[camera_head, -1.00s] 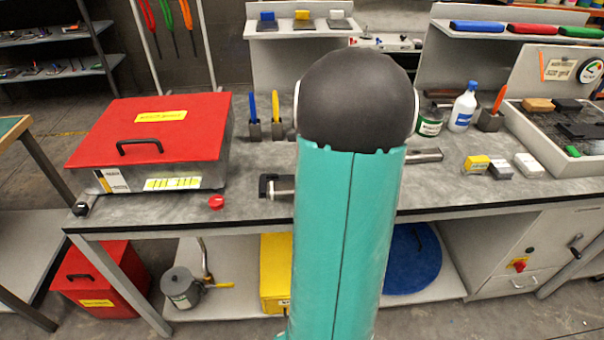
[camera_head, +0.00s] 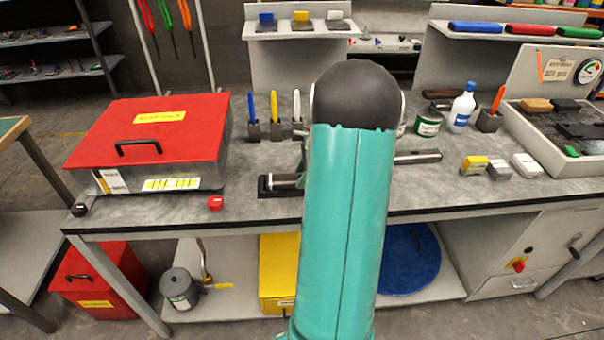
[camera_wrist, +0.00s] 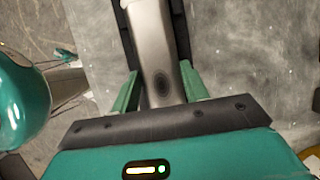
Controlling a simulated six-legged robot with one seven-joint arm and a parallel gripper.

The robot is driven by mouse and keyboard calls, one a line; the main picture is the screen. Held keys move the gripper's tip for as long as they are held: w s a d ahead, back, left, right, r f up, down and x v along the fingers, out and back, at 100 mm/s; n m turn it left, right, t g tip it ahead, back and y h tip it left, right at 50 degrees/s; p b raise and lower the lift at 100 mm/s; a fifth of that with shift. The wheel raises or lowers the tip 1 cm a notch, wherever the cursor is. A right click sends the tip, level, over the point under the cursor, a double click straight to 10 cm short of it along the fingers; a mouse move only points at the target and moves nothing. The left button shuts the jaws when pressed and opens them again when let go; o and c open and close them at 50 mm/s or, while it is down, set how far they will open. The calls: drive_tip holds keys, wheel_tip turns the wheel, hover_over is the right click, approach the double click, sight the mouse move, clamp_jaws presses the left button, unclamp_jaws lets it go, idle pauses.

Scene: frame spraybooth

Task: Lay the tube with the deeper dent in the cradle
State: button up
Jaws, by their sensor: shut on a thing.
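In the wrist view a silver tube (camera_wrist: 152,40) with a dark oval dent in its side runs between the green fingers of my gripper (camera_wrist: 158,92). The gripper is shut on it. Dark strips, apparently the walls of the black cradle (camera_wrist: 130,40), run along both sides of the tube. In the head view the black cradle (camera_head: 264,192) shows left of my arm with a silver tube end (camera_head: 286,179) over it; I cannot tell whether the tube rests fully in it. Another silver tube (camera_head: 420,157) lies to the right, partly hidden. My arm hides the gripper there.
A red-lidded box (camera_head: 150,130) stands on the bench at left, with a red knob (camera_head: 215,203) near the front edge. Pen holders (camera_head: 276,131) stand behind the cradle. A can (camera_head: 429,123), white bottle (camera_head: 462,110) and small blocks (camera_head: 498,169) are at right.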

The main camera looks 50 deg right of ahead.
drive_tip(key=o, duration=1.1)
drive_tip(key=shift+f, duration=0.1)
drive_tip(key=v, duration=1.2)
drive_tip(key=w+a+r+n+h, duration=0.1)
drive_tip(key=w+a+r+n, duration=0.2)
drive_tip(key=a, duration=0.6)
drive_tip(key=a+r+n, duration=0.3)
drive_tip(key=a+n, duration=0.3)
drive_tip(key=a, duration=0.2)
drive_tip(key=w+a+r+n+h, duration=0.15)
drive_tip(key=a+n, duration=0.25)
drive_tip(key=a, duration=0.5)
drive_tip(key=s+a+n+t, duration=0.1)
drive_tip(key=s+a+n, duration=0.3)
drive_tip(key=a+n, duration=0.3)
drive_tip(key=s+a+n+t, duration=0.1)
drive_tip(key=s+a+n, duration=0.3)
drive_tip(key=a+n, duration=0.3)
drive_tip(key=a, duration=0.4)
drive_tip(key=shift+s+a+n, duration=0.2)
drive_tip(key=shift+s+n, duration=0.1)
drive_tip(key=shift+n, duration=0.1)
drive_tip(key=shift+f, duration=0.1)
